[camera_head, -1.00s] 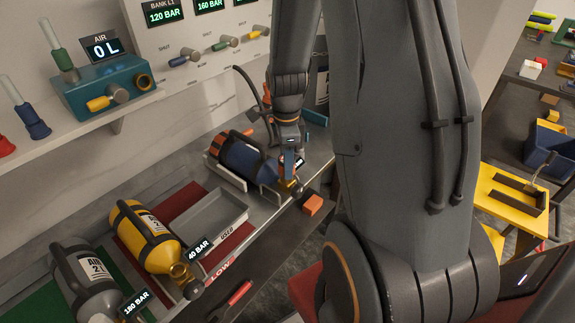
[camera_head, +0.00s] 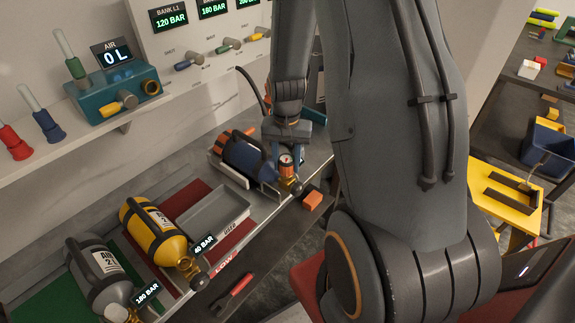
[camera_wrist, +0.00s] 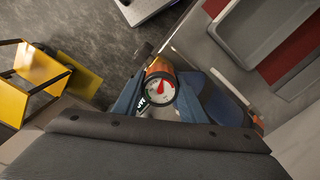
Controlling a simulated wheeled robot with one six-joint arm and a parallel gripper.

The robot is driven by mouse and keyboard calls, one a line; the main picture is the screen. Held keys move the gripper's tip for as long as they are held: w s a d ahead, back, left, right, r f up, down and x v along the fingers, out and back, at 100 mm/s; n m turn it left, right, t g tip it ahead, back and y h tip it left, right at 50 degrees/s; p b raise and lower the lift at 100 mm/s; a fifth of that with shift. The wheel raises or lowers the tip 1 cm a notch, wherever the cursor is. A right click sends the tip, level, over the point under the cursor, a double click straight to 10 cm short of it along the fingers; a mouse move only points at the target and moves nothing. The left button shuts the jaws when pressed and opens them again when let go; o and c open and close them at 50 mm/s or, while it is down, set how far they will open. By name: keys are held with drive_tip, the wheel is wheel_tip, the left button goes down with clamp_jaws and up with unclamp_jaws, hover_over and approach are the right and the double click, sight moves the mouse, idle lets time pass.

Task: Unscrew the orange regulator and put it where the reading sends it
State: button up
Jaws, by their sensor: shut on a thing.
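The orange regulator (camera_head: 286,160) has a round white dial with a red mark. It sits at the brass valve (camera_head: 291,183) end of a dark blue cylinder (camera_head: 243,153), which lies in a cradle on the bench. My gripper (camera_head: 287,150) is over the regulator, with its blue fingers on either side, shut on it. In the wrist view the regulator's dial (camera_wrist: 160,91) faces the camera between the fingers, its orange body behind. I cannot tell whether its thread is still engaged. The dial's figures are too small to read.
A grey tray marked USED (camera_head: 212,216) lies left of the blue cylinder. Beyond it are a yellow cylinder (camera_head: 153,230) tagged 40 BAR and a grey cylinder (camera_head: 100,272) tagged 180 BAR.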

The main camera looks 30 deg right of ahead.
drive_tip(key=n+p, duration=0.1)
drive_tip(key=n, duration=0.5)
drive_tip(key=o, duration=1.2)
